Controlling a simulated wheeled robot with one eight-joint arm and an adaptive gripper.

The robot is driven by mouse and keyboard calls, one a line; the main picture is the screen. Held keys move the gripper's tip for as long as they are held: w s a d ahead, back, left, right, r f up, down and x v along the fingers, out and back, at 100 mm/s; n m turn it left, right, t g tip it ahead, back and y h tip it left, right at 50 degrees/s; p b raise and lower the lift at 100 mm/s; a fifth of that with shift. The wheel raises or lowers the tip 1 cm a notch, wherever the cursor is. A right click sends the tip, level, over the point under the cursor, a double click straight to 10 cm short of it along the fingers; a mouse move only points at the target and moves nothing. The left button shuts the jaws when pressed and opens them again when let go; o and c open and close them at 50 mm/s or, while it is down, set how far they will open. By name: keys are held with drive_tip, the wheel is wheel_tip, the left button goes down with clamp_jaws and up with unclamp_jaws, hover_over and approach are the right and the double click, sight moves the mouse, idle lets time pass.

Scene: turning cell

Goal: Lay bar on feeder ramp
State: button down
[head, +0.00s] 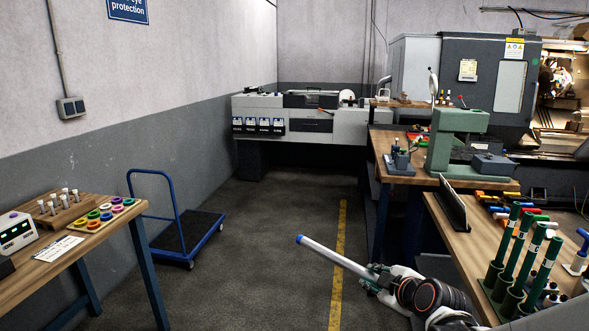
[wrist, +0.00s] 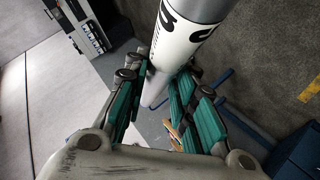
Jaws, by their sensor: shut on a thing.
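My gripper (head: 374,280) is shut on a long silver bar (head: 335,257) with a blue end, low in front of the right-hand bench. The bar points up and to the left, over the floor and apart from any surface. In the wrist view the bar (wrist: 185,45) runs between the green-padded fingers (wrist: 158,95) and carries a white label with black marks. The bar feeder appears to be the long grey and white machine (head: 345,127) against the back wall, well beyond the bar. I cannot make out its ramp clearly.
A blue trolley (head: 185,235) stands on the floor at left, near a wooden bench (head: 100,235) with coloured rings. Right of my gripper, a bench (head: 450,235) holds green upright tubes (head: 505,235). The floor aisle (head: 275,205) toward the feeder is clear.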

drive_tip(key=shift+s+f+m+h, duration=0.6)
drive_tip(key=shift+s+f, duration=0.15)
drive_tip(key=shift+s, duration=0.25)
drive_tip(key=shift+s+f+m+h, duration=0.6)
drive_tip(key=shift+s+f, duration=0.1)
drive_tip(key=shift+s, duration=0.25)
drive_tip(key=shift+f, duration=0.1)
